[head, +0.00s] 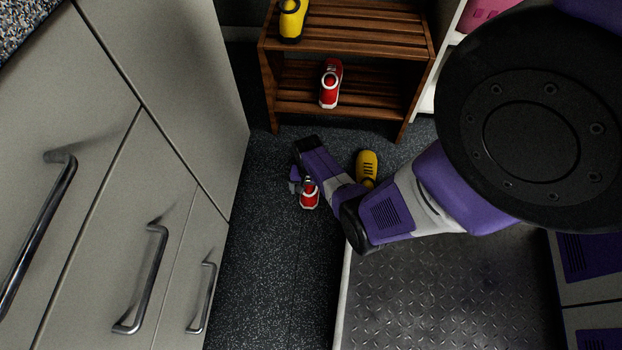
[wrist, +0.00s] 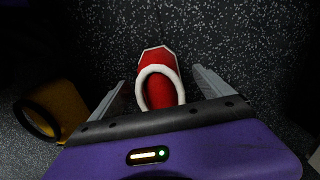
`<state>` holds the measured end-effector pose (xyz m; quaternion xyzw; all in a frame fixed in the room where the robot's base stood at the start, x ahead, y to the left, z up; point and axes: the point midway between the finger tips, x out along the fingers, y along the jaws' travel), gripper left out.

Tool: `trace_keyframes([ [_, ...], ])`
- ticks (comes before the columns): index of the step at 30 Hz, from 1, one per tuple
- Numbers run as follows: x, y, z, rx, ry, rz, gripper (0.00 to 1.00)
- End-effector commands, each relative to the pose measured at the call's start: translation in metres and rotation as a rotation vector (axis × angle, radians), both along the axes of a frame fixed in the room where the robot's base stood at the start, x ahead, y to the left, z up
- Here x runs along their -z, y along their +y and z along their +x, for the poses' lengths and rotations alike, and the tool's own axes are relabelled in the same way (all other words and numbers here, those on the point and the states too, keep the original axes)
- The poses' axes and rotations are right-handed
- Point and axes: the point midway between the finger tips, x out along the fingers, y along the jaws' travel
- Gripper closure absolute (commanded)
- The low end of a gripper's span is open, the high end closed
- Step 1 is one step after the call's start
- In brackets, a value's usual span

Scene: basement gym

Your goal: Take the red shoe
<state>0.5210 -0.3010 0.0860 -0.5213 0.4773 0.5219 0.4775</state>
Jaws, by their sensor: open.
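A red shoe with white trim (head: 310,198) is on the dark speckled floor, in front of the wooden rack and partly hidden by my gripper in the head view. In the wrist view the red shoe (wrist: 160,75) lies between the two fingers. My gripper (wrist: 160,88) is open, with one finger on each side of the shoe; I cannot tell whether they touch it. In the head view my gripper (head: 301,186) is low over the shoe. Another red shoe (head: 330,84) stands on the rack's lower shelf.
A yellow shoe (head: 367,168) is on the floor beside my arm and shows at left in the wrist view (wrist: 56,110). Another yellow shoe (head: 292,19) is on the top of the wooden rack (head: 365,40). Grey cabinets (head: 120,200) with handles line the left. Floor nearer is clear.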

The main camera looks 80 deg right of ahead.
Motion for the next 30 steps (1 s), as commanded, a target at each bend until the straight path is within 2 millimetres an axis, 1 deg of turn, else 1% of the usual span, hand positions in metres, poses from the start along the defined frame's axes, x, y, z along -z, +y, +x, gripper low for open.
trace_keyframes([
  [5, 0.015, -0.001, -0.001, 0.0, 0.0, 0.0, 0.09],
  [13, 0.048, -0.002, -0.001, -0.001, 0.0, 0.0, 0.09],
  [16, 0.052, -0.002, -0.001, -0.001, 0.0, -0.001, 0.09],
  [22, 0.05, -0.002, -0.001, -0.001, 0.0, -0.001, 0.09],
  [23, 0.05, -0.002, -0.001, -0.001, 0.0, -0.001, 0.11],
  [24, 0.05, -0.002, -0.001, -0.001, 0.0, -0.001, 0.19],
  [26, 0.05, -0.002, -0.001, -0.001, 0.0, -0.001, 0.31],
  [27, 0.05, -0.002, -0.001, -0.001, 0.0, -0.001, 0.39],
  [29, 0.05, -0.002, -0.001, -0.001, 0.0, -0.001, 0.51],
  [30, 0.05, -0.002, -0.001, -0.001, 0.0, -0.001, 0.58],
])
